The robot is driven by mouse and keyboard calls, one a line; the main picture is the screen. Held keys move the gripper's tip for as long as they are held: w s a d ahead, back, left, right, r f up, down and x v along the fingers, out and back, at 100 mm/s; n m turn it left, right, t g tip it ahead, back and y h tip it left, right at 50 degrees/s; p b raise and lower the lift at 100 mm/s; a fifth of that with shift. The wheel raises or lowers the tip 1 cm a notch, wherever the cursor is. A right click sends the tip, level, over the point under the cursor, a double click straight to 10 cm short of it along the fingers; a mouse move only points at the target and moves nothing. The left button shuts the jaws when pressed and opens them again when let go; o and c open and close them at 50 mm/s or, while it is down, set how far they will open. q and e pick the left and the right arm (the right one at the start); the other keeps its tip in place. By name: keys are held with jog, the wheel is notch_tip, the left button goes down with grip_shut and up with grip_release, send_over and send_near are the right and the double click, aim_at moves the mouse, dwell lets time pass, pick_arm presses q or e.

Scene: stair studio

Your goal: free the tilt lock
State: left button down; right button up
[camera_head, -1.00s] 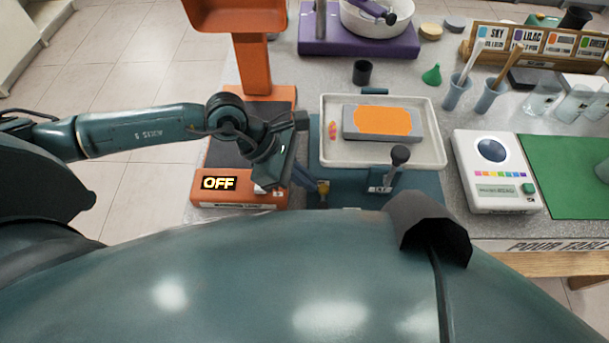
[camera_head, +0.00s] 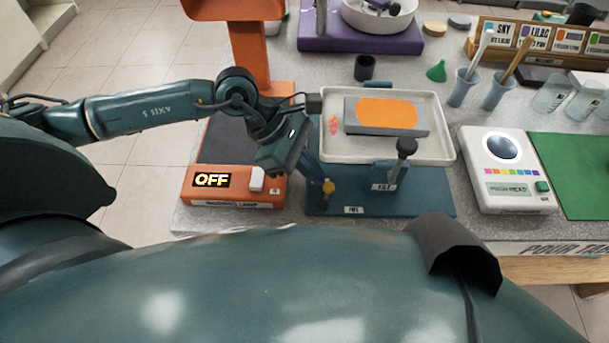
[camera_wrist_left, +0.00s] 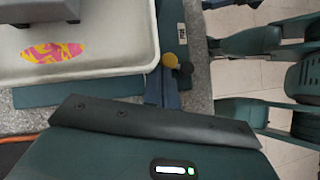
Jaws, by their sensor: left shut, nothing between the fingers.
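A white tray (camera_head: 440,150) sits on a blue-teal stand (camera_head: 430,203). A lever with a black knob (camera_head: 406,147) rises at its front, above a small label that is hard to read. A yellow knob (camera_head: 328,188) on a blue post is at the stand's front left; it also shows in the wrist view (camera_wrist_left: 170,60) beside a dark ball. I cannot tell which is the tilt lock. My left gripper (camera_head: 290,160) is shut and empty, left of the tray and near the yellow knob, with no clear contact. Its fingertips are largely hidden. My right gripper is out of view.
An orange lamp base (camera_head: 220,203) with an OFF sign and a white switch (camera_head: 257,178) lies left. The tray holds a grey block (camera_head: 410,130) with an orange top. A white device (camera_head: 505,165) and green mat (camera_head: 575,170) are right; cups stand behind.

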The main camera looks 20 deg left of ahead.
pick_arm(q)
jog(key=shift+s, duration=0.1)
jog(key=shift+s+a, duration=0.3)
jog(key=shift+s, duration=0.3)
jog(key=shift+w+a, duration=0.1)
